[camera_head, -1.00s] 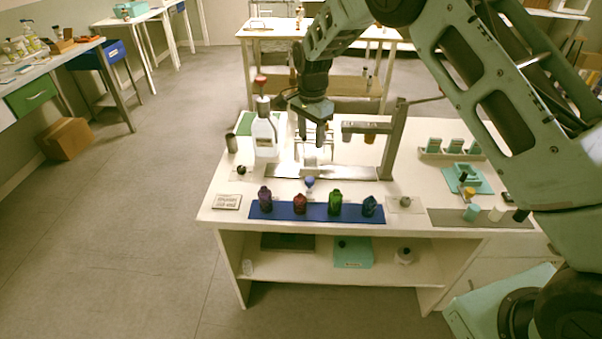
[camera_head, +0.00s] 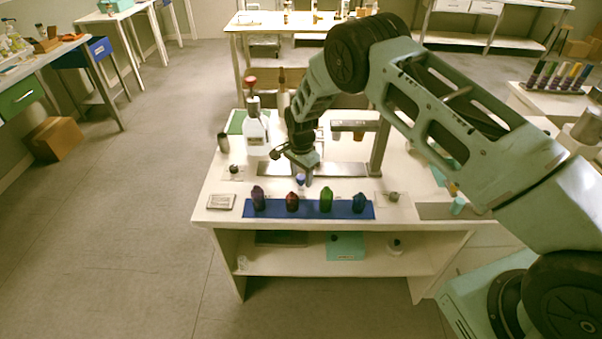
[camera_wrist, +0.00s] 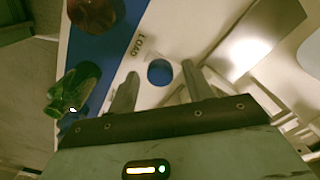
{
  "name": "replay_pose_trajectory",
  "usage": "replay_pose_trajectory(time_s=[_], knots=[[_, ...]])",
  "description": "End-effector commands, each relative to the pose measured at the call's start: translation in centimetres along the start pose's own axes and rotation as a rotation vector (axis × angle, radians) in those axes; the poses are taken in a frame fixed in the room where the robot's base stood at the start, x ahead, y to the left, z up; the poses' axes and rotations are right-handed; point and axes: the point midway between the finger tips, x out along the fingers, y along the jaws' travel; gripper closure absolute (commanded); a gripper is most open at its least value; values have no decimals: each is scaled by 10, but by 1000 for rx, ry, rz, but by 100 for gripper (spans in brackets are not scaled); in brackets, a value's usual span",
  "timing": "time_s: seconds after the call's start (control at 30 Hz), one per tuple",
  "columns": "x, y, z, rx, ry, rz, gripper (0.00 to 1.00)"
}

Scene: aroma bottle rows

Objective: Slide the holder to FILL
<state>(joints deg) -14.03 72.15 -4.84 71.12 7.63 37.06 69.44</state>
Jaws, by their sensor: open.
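My gripper (camera_head: 304,175) points down in front of the metal rail plate (camera_head: 340,170), behind the blue mat. In the wrist view my gripper (camera_wrist: 160,69) is open, its two fingers on either side of a round blue top (camera_wrist: 160,72). That small blue piece also shows in the head view (camera_head: 300,179), partly behind the fingers; whether it is the holder's knob I cannot tell. The word LOAD (camera_wrist: 137,46) is printed beside it. I cannot read FILL anywhere. The rest of the holder is hidden by my gripper.
Purple (camera_head: 258,198), red (camera_head: 292,201), green (camera_head: 326,199) and blue (camera_head: 359,203) bottles stand on the blue mat (camera_head: 309,212), close in front. A post with an overhanging arm (camera_head: 379,148) stands at the right. A large white bottle (camera_head: 255,133) stands behind left.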

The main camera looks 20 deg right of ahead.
Motion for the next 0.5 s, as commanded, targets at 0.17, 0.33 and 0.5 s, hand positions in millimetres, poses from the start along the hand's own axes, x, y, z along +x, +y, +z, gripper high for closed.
replay_pose_trajectory(time_s=[0.17,0.33,0.5], knots=[[0,0,0,0,0,-1,49],[0,0,0,0,0,-1,83],[0,-1,0,0,0,-1,100]])
